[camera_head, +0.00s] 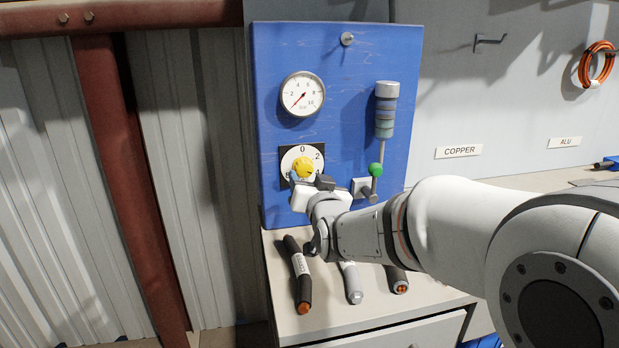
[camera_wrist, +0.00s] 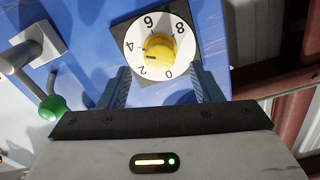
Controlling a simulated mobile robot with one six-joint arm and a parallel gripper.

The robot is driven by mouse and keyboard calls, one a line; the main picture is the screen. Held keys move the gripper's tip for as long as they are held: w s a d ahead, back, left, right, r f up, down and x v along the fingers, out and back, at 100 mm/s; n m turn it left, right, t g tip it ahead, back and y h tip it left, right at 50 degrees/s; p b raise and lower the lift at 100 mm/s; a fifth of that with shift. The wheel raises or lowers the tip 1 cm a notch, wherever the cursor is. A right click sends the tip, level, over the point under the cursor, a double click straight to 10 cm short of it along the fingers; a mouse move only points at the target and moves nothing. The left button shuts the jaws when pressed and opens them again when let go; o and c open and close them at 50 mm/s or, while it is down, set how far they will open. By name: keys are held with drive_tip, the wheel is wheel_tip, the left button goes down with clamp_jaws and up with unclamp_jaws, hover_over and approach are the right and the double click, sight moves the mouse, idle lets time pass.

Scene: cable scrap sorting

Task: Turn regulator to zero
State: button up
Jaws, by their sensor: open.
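The regulator is a yellow knob (camera_head: 303,168) on a white numbered dial (camera_head: 288,157), fixed to a blue panel (camera_head: 265,120). In the wrist view the knob (camera_wrist: 172,48) sits above and between my fingertips, on the dial (camera_wrist: 133,33). A small dark mark on the knob points left, seemingly between 2 and 4. My gripper (camera_wrist: 162,76) is open, with one finger on each side of the knob's lower edge. In the head view my gripper (camera_head: 309,185) covers the dial's lower part. The pressure gauge (camera_head: 303,94) above has its red needle pointing lower left.
A green-knobbed lever (camera_head: 376,170) stands right of the dial, below a stack light (camera_head: 386,112). Several dark and grey handheld tools, one a black-and-orange stick (camera_head: 298,268), lie on the cabinet top (camera_head: 330,318) below. COPPER (camera_head: 459,151) and ALU (camera_head: 564,142) labels are at right.

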sight(305, 171)
drive_tip(key=x, duration=0.5)
drive_tip(key=shift+w, duration=0.3)
drive_tip(key=shift+c, duration=0.6)
